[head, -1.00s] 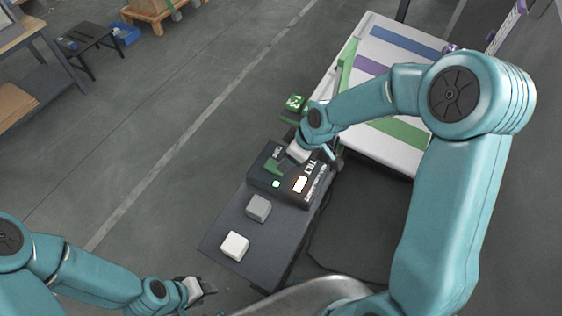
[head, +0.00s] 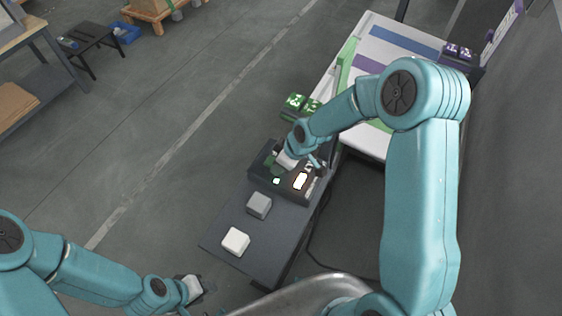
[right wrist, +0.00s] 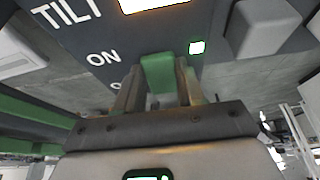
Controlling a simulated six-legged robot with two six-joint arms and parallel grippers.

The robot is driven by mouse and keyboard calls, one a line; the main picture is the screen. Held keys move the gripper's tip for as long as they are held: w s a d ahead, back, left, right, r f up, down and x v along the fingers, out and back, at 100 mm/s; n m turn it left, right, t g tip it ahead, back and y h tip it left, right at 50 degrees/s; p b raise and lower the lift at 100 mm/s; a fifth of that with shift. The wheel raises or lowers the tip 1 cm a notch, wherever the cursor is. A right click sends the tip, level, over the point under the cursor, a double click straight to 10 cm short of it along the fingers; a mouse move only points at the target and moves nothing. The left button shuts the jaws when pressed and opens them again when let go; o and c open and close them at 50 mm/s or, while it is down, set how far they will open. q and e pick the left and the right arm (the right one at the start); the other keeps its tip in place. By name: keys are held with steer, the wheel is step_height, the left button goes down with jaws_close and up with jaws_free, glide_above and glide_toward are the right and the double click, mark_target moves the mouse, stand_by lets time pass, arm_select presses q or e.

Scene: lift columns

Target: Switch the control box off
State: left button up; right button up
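The dark control box (head: 262,168) stands at the far end of the dark bench in the head view. In the right wrist view its panel (right wrist: 110,45) shows the words TILT and ON, a lit display (right wrist: 150,4) and a lit green lamp (right wrist: 197,47). The green switch handle (right wrist: 158,72) sits between my right gripper's fingers (right wrist: 159,88), with no clear gap on either side. In the head view my right gripper (head: 281,166) covers part of the box. My left gripper (head: 206,287) hangs low beside the bench; its fingers are too small to judge.
A grey block (head: 259,205) and a white block (head: 236,242) are on the bench (head: 220,227) nearer to me. Green boxes (head: 297,103) and a white table with coloured stripes (head: 374,52) stand beyond the control box.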

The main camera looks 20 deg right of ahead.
steer(key=shift+w+a+g+h+b, duration=0.25)
steer(key=shift+g+h+b, duration=0.15)
steer(key=shift+g, duration=0.2)
steer(key=shift+w+a+r+g+h, duration=0.15)
steer(key=shift+g+h, duration=0.35)
steer(key=shift+g, duration=0.1)
steer(key=shift+w+r+g+h, duration=0.1)
steer(key=shift+r+g+h, duration=0.1)
steer(key=shift+g+h, duration=0.35)
steer(key=o, duration=1)
steer(key=shift+o, duration=0.2)
step_height(320, 180, up, 16)
steer(key=b, duration=0.1)
steer(key=shift+r, duration=0.2)
steer(key=shift+a, duration=0.1)
